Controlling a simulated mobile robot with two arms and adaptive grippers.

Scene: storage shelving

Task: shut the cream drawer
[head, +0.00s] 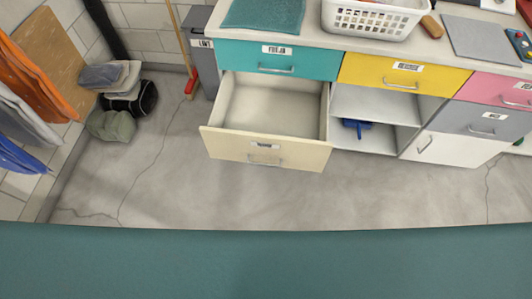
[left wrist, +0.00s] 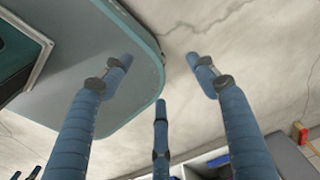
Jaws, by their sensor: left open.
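The cream drawer (head: 264,152) is pulled well out of the cabinet, below the teal drawer (head: 280,62). Its inside (head: 268,105) looks empty. A metal handle (head: 264,161) and a label are on its front. My left gripper (left wrist: 158,78) shows in the left wrist view with its blue-grey fingers spread, open and empty over the grey floor. I cannot make out the cream drawer for sure in that view. Neither gripper shows in the head view.
Yellow (head: 402,76), pink (head: 497,90) and grey drawers sit to the right, all shut. A blue item (head: 357,126) lies on an open shelf beside the cream drawer. A broom with a red head (head: 192,84) stands left. The floor (head: 250,195) before the drawer is clear.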

